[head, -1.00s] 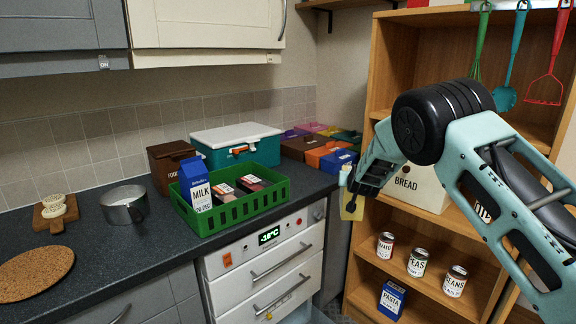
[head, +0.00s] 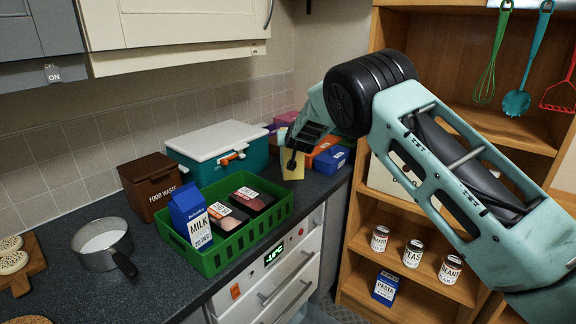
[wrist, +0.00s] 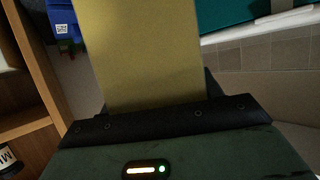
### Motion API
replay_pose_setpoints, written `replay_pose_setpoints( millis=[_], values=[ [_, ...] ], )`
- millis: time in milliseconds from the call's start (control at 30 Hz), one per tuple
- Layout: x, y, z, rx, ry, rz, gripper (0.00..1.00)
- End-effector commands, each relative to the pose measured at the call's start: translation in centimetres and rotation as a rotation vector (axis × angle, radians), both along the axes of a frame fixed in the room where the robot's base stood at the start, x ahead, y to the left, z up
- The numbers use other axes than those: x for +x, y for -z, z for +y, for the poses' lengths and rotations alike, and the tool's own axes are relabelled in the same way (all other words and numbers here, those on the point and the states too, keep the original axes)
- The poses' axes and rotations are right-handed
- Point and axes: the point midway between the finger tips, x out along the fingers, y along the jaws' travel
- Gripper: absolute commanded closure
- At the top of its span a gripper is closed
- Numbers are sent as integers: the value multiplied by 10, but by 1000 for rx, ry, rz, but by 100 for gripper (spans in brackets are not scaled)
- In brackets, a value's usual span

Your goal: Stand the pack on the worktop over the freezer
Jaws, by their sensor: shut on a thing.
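My gripper (head: 291,160) is shut on a plain yellow pack (head: 292,170), held upright with its lower part showing below the dark fingers. In the wrist view the pack (wrist: 145,55) stands out from the jaws as a flat yellowish face. In the head view it appears over the far right part of the dark worktop (head: 310,192), in front of the coloured boxes. I cannot tell whether its bottom touches the worktop. The white freezer (head: 285,275) with a lit green display is below this stretch of worktop.
A green crate (head: 225,250) holding a milk carton (head: 190,217) and dark packs stands left of the held pack. A teal cool box (head: 215,150) is behind it; orange and blue boxes (head: 331,160) are close by. A wooden shelf unit (head: 362,70) stands at right.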

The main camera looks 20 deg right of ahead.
Motion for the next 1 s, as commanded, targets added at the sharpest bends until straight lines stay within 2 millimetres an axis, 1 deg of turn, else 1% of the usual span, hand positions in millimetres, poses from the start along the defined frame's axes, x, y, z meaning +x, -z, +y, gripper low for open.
replay_pose_setpoints(
  millis=[100, 367, 500, 600, 967, 1000],
  values=[
    [1, 16, -1, -1, 1, -3, 100],
    [1, 36, -1, -1, 1, -5, 100],
    [1, 54, 0, -2, 1, -3, 100],
    [1, 64, 0, 0, 0, -5, 100],
    [1, 70, 0, 0, 0, -6, 100],
    [0, 71, 0, 0, 0, -2, 28]
  ],
)
